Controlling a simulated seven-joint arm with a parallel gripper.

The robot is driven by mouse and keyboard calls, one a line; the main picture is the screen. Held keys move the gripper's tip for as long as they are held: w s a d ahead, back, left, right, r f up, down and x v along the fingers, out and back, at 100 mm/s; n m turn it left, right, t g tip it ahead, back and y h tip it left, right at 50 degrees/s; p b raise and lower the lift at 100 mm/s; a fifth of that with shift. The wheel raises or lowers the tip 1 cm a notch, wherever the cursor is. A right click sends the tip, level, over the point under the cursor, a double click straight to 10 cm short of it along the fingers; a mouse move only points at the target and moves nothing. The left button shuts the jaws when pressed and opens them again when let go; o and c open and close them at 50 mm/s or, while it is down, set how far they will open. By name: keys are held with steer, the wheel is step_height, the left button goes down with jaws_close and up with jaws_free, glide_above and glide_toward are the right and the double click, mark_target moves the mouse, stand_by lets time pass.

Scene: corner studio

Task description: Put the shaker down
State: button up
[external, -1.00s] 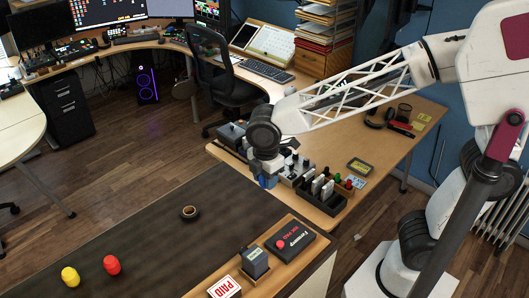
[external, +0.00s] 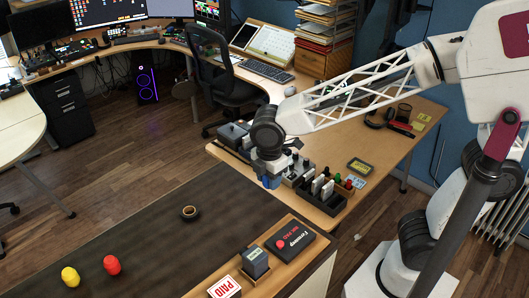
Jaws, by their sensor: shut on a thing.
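My gripper (external: 269,181) hangs at the end of my arm, pointing down, above the far edge of the dark table and in front of the wooden desk. A yellow egg-shaped thing (external: 70,276) and a red egg-shaped thing (external: 112,265) stand side by side on the dark table at the lower left, well apart from my gripper.
The dark table (external: 150,250) has wide clear room around a small dark ring-shaped thing (external: 189,213). Black organisers (external: 322,199) stand close behind my gripper.

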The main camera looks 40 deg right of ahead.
steer(key=shift+w+d+f, duration=0.15)
steer(key=shift+w+d, duration=0.1)
steer(key=shift+w, duration=0.15)
steer(key=w+d+f+m, duration=0.3)
steer(key=w+d+f, duration=0.3)
steer(key=d, duration=0.4)
steer(key=w+d+f+m, duration=0.3)
steer(key=w+d+m, duration=0.1)
steer(key=w+d, duration=0.45)
steer(key=w+d+f+m, duration=0.3)
steer(key=w+d+f, duration=0.3)
steer(key=d, duration=0.4)
steer(key=d+f+m, duration=0.3)
steer(key=d+f, duration=0.2)
steer(key=d, duration=0.8)
steer(key=s+d+f+m, duration=0.1)
steer(key=d+f+m, duration=0.2)
steer(key=d, duration=1)
steer(key=s+d+f+m, duration=0.1)
steer(key=d+f+m, duration=0.2)
steer(key=d+f, duration=0.5)
steer(key=shift+s+d, duration=0.1)
steer(key=shift+d, duration=2.7)
